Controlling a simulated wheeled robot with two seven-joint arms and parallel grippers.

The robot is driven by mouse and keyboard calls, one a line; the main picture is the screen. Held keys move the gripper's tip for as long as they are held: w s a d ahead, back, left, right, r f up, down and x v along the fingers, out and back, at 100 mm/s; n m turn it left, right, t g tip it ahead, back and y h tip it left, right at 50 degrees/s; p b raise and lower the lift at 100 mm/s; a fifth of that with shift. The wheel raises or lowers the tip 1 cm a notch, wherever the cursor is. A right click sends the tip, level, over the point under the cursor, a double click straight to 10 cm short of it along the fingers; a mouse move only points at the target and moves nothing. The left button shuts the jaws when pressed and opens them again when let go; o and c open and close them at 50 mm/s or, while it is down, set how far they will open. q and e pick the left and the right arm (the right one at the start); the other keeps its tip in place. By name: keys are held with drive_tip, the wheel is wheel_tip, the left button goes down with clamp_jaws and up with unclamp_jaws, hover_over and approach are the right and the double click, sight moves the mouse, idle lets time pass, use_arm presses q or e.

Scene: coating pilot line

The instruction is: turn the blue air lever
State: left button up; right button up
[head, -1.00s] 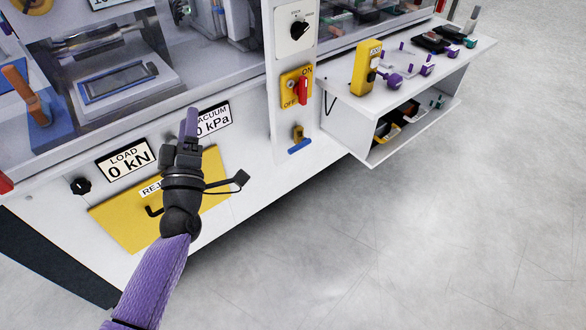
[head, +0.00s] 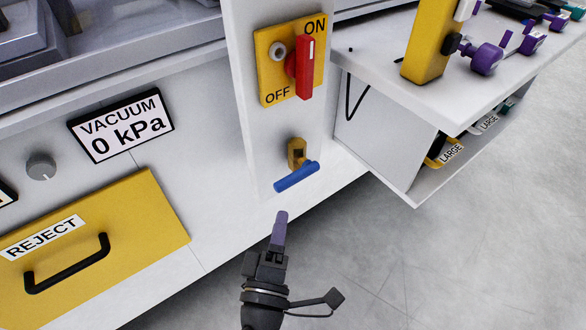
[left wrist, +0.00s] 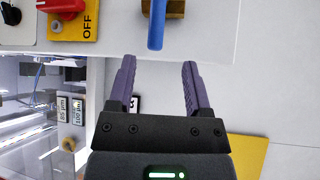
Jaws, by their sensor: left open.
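The blue air lever (head: 297,176) sits on a brass valve body (head: 297,152) low on the white panel, below the red switch. In the head view it lies nearly level, its left end a little lower. In the left wrist view the blue lever (left wrist: 156,24) shows at the top middle, beyond the fingertips. My left gripper (head: 281,216) is just below the lever in the head view, apart from it. In the left wrist view its two purple fingers (left wrist: 158,75) are spread with nothing between them. My right gripper is in neither view.
A red ON/OFF switch (head: 305,68) on a yellow plate sits above the lever. A white shelf (head: 385,95) with a yellow device (head: 428,40) juts out at right. The yellow REJECT drawer (head: 130,225) is at left. Open floor lies below right.

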sight(287, 186)
use_arm(q)
drive_tip(key=b+x, duration=0.2)
drive_tip(key=x, duration=0.5)
drive_tip(key=shift+w+r, duration=0.25)
drive_tip(key=shift+w, duration=0.15)
drive_tip(key=shift+w+r, duration=0.15)
drive_tip(key=shift+w, duration=0.15)
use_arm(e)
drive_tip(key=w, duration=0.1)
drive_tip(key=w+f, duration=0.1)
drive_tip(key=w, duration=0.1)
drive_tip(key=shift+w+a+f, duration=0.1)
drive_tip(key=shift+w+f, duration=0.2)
use_arm(q)
clamp_jaws()
